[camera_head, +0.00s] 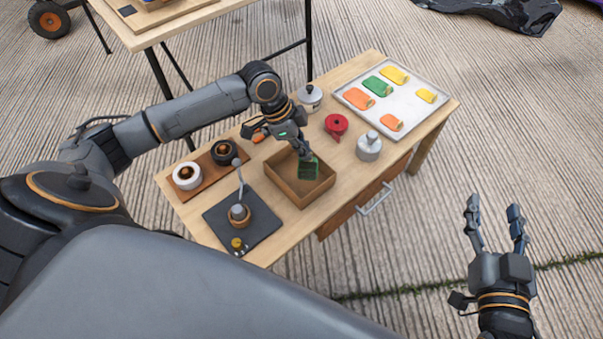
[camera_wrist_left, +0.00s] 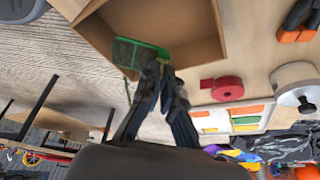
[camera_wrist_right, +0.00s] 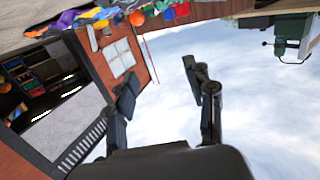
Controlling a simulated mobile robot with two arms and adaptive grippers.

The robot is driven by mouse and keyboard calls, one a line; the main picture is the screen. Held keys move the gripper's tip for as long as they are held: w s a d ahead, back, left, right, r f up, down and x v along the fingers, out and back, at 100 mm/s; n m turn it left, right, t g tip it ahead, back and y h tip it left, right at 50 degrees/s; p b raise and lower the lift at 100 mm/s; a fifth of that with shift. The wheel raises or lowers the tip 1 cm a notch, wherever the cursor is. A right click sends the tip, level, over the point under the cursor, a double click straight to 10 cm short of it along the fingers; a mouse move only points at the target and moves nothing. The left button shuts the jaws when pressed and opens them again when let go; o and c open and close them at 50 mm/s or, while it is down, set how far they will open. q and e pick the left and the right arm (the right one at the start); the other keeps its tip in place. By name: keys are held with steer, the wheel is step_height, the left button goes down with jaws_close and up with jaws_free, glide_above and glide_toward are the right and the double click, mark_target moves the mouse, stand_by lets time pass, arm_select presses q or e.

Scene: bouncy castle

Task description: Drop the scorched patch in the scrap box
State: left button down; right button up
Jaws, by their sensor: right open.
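The scorched patch is a green piece with a dark middle (camera_head: 308,170). It hangs at the fingertips of my left gripper (camera_head: 304,156), over the open brown scrap box (camera_head: 285,194) on the wooden workbench. In the left wrist view the patch (camera_wrist_left: 138,54) shows at the box's opening, with the left fingers (camera_wrist_left: 160,78) close together on its edge. Whether it touches the box's inside I cannot tell. My right gripper (camera_head: 496,222) is open and empty, off to the right of the bench; its spread fingers also show in the right wrist view (camera_wrist_right: 168,88).
A white tray (camera_head: 358,97) with several coloured patches lies at the bench's far end. A red tape roll (camera_head: 336,124), a metal pot (camera_head: 368,147) and a lidded pot (camera_head: 310,97) stand near the box. A dark mat (camera_head: 215,217) with a brush pot lies in front.

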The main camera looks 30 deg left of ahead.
arm_select(q)
steer(key=shift+f, duration=0.1)
arm_select(e)
steer(key=shift+w+a+r+t, duration=0.1)
steer(key=shift+a+r+t, duration=0.05)
steer(key=shift+r+t, duration=0.45)
steer(key=shift+r, duration=0.1)
arm_select(q)
steer(key=c, duration=1.4)
jaws_free()
steer(key=shift+c, duration=0.2)
steer(key=v, duration=1.2)
